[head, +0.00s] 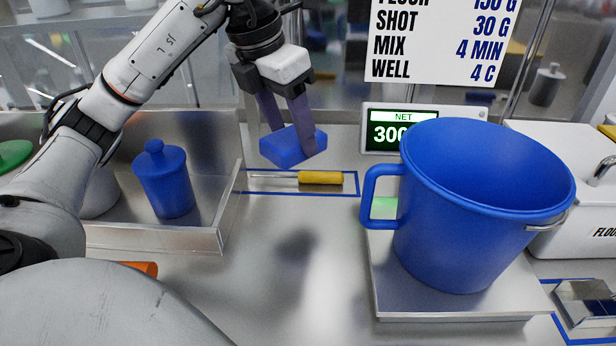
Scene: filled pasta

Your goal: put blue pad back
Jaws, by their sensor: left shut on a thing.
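My left gripper (287,142) comes in from the upper left and is shut on the blue pad (292,149). It holds the pad, a small blue block, in front of the back of the counter, behind a yellow-handled tool. The pad looks to be above the counter, but the exact gap cannot be told. My right gripper is not in view.
The yellow-handled tool (320,177) lies in a blue-outlined strip. A metal tray (153,238) with a lidded blue jar (164,181) stands left. A large blue jug (447,222) stands on a scale (452,316) at right. The middle counter is clear.

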